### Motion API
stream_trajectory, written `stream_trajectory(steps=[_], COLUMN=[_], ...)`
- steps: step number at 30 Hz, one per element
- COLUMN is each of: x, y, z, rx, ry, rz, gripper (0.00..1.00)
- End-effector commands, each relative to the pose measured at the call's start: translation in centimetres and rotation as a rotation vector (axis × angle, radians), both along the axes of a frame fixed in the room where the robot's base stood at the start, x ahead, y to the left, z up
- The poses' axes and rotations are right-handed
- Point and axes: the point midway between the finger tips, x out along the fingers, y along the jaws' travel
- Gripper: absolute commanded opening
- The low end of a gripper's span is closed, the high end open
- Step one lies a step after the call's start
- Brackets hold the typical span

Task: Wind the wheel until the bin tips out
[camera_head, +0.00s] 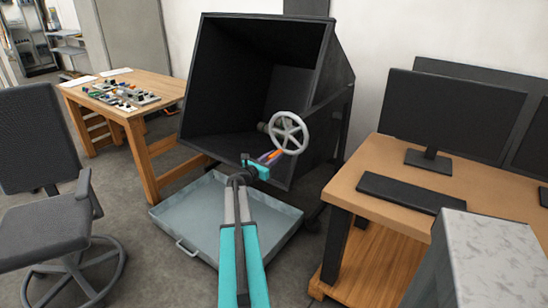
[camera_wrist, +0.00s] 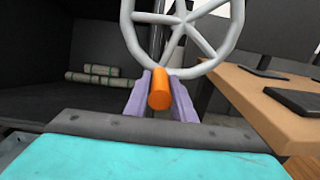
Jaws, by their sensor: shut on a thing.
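The grey spoked wheel (camera_head: 289,133) is on the right side of the black bin (camera_head: 318,75). It also fills the top of the wrist view (camera_wrist: 185,68). My gripper (camera_head: 270,157) is at the bottom of the wheel rim. Its purple fingers are shut on the wheel's orange handle (camera_wrist: 159,90), with the handle's round end facing the wrist camera. The bin is tilted with its dark open mouth toward me. Several pale greenish rolls (camera_wrist: 95,76) lie in the dark area left of the wheel in the wrist view.
A shallow grey-blue tray (camera_head: 170,222) lies on the floor below the bin, its visible part empty. A desk with monitors (camera_head: 455,115) stands close on the right. A wooden workbench (camera_head: 160,85) with small parts and an office chair (camera_head: 45,225) are on the left.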

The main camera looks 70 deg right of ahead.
Motion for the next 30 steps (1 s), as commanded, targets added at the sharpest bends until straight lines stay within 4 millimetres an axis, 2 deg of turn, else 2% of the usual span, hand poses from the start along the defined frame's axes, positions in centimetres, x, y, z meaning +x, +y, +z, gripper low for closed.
stream_trajectory(steps=[1, 7, 22, 30], x=[1.2, 2.4, 2.5, 3.6], y=[-0.2, -0.5, -0.5, -0.9], z=[0.4, 1.0, 1.0, 2.1], rx=[0.0, -0.003, -0.001, -0.003], ry=[0.001, 0.002, 0.001, 0.001], rz=[0.017, 0.02, 0.016, 0.019], gripper=[0.0, 0.0, 0.0, 0.0])
